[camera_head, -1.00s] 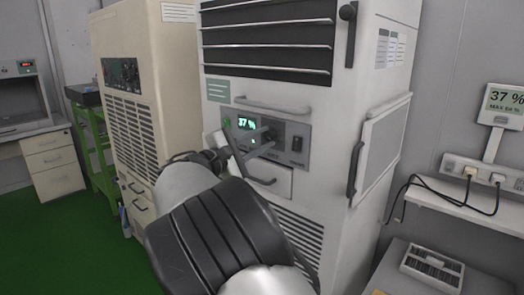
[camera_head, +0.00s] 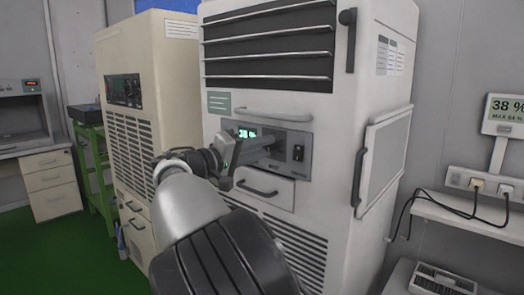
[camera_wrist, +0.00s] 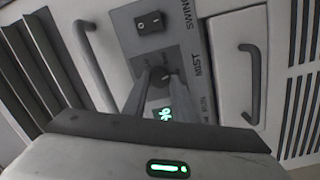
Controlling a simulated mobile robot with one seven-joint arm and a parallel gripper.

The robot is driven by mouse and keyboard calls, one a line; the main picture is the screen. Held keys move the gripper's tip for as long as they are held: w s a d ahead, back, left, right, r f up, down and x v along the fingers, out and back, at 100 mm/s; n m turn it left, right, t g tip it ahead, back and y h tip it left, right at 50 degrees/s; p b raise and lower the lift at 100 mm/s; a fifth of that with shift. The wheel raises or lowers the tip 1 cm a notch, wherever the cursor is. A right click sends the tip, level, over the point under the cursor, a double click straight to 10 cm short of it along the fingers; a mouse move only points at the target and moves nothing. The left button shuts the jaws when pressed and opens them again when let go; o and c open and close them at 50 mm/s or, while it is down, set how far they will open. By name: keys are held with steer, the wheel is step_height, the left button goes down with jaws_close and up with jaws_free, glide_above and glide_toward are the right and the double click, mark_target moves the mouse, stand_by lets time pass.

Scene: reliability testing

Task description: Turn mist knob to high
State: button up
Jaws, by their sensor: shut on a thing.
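The mist knob (camera_wrist: 160,77) is a small dark round knob beside the word MIST on the grey control panel (camera_wrist: 130,35). In the wrist view, my gripper (camera_wrist: 159,80) has one finger on each side of it and is shut on it. The knob's pointer direction and the scale marks are mostly hidden or too small to read. In the head view, my gripper (camera_head: 270,142) reaches to the panel of the white machine and hides the knob.
A black rocker switch (camera_head: 298,153) sits right of the knob. A drawer handle (camera_head: 258,189) is just below and another handle (camera_head: 276,115) above. The wall monitor (camera_head: 504,114) reads 38 %, MAX 64 %. A beige cabinet (camera_head: 145,100) stands to the left.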

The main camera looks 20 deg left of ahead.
steer(key=shift+m, duration=0.8)
steer(key=o, duration=1)
steer(key=shift+o, duration=0.2)
steer(key=p+v, duration=0.2)
steer(key=v, duration=1.5)
steer(key=shift+s+a+r+p, duration=0.15)
steer(key=shift+s+a+p, duration=0.05)
steer(key=shift+p, duration=0.15)
